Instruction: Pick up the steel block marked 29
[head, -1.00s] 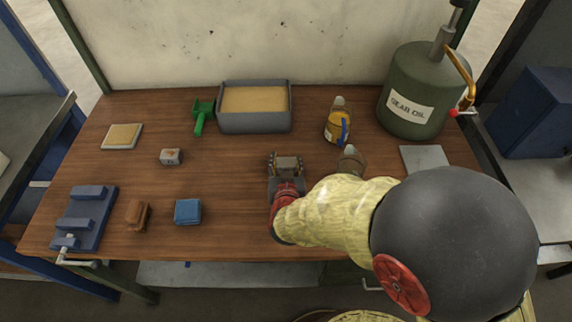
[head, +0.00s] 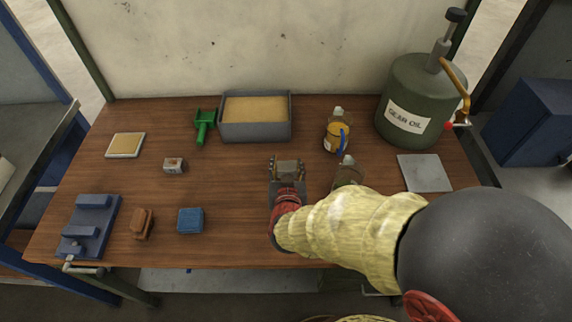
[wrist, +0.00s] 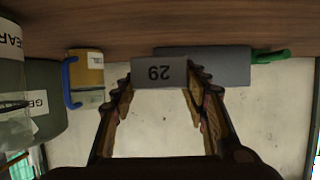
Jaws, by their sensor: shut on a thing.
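The steel block marked 29 (wrist: 159,72) is grey, and its number shows upside down in the wrist view. My gripper (wrist: 162,84) is shut on it, with a finger on each side. In the head view, my gripper (head: 287,166) is over the middle of the wooden table, and the block (head: 288,168) shows between its fingertips. I cannot tell whether the block touches the table.
A grey sand-filled tray (head: 254,131) and green scoop (head: 203,123) lie behind. A small grey block (head: 174,166), blue block (head: 190,220) and brown object (head: 142,223) sit left.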

